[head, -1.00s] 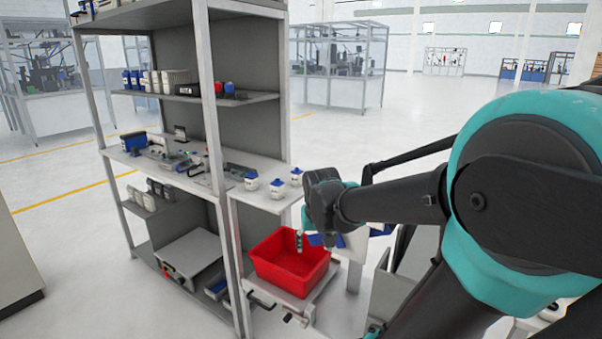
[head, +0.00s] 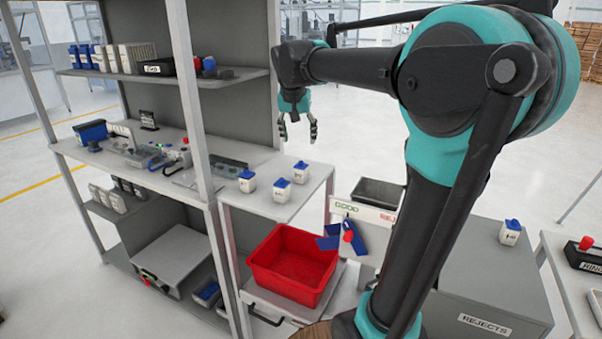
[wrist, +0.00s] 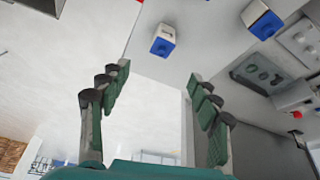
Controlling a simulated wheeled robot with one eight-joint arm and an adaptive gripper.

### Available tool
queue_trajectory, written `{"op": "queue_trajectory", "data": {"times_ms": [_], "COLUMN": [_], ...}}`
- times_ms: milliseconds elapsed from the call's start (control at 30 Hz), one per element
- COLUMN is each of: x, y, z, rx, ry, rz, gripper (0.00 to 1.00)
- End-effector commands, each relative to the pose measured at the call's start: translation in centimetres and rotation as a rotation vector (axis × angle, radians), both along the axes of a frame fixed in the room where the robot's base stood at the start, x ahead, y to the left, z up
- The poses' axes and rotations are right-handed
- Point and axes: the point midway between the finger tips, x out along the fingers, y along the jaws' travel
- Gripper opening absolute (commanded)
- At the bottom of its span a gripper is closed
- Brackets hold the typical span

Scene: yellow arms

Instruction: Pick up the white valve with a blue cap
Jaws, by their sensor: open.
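Three white valves with blue caps stand upright on the side shelf in the head view: a left one (head: 247,182), a front one (head: 281,190) and a back one (head: 300,173). Another similar valve (head: 510,233) stands on the grey rejects cabinet at right. My gripper (head: 298,137) is open and empty, pointing down, above and apart from the three valves. In the wrist view, my gripper (wrist: 152,88) has its fingers wide apart. One valve (wrist: 162,40) shows beyond and between them, and another (wrist: 262,20) is at the upper right.
A red bin (head: 263,274) sits on a lower shelf below the valves. A grey rack (head: 185,100) with upright posts and loaded shelves stands at left. A sign panel (head: 362,212) with a grey tray (head: 378,190) is right of the valve shelf.

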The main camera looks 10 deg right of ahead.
Motion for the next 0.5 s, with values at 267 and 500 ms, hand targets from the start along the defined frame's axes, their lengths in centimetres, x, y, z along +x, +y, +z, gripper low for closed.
{"op": "queue_trajectory", "data": {"times_ms": [267,500], "x": [2.0,2.8], "y": [-0.8,-1.1], "z": [-5.1,-7.1], "rx": [0.000,0.001], "ry": [0.000,0.000], "rz": [-0.001,0.000], "gripper": [0.63,0.63]}}
